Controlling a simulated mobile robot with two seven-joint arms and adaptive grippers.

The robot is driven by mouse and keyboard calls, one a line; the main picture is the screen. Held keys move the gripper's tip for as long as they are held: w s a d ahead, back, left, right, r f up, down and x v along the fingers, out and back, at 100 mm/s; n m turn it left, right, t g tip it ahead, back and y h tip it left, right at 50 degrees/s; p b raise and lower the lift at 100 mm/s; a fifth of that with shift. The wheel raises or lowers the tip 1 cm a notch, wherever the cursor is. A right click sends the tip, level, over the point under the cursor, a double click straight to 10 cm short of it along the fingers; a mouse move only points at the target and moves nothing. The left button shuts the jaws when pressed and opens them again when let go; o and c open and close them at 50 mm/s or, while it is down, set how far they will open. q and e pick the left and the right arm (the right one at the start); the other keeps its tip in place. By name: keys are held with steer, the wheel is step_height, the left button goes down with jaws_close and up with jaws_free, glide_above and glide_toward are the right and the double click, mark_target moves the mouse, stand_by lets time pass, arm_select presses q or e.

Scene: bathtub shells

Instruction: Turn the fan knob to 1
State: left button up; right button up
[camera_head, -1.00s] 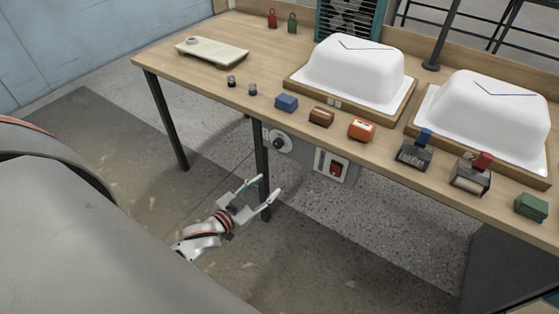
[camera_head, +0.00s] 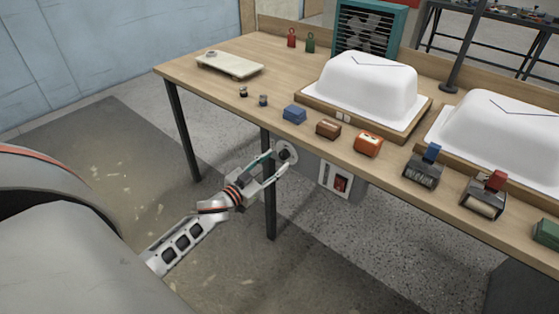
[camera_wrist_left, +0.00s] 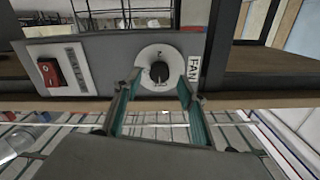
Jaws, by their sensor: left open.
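The fan knob is a small black knob (camera_wrist_left: 159,72) on a round white dial under the table's front edge. A label reading FAN (camera_wrist_left: 194,68) stands beside the dial in the left wrist view. In the head view the dial (camera_head: 287,152) shows at the table's edge near a dark leg. My left gripper (camera_head: 279,161) is open, its fingers pointing at the dial. In the left wrist view its two teal-lined fingers (camera_wrist_left: 156,84) lie on either side of the knob, and I cannot tell whether they touch it. My right gripper is not in view.
A red switch (camera_head: 340,184) sits on the grey panel right of the dial. A dark table leg (camera_head: 269,190) stands close to my left gripper. The wooden table (camera_head: 220,88) carries white tub shells (camera_head: 370,85), blocks and tools. A fan box (camera_head: 370,28) stands behind.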

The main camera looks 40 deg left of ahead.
mark_target(284, 155)
arm_select(q)
steer(key=shift+w+d, duration=0.1)
steer(key=shift+w, duration=1.2)
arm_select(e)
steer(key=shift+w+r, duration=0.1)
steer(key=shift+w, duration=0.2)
arm_select(q)
steer(key=c, duration=1.1)
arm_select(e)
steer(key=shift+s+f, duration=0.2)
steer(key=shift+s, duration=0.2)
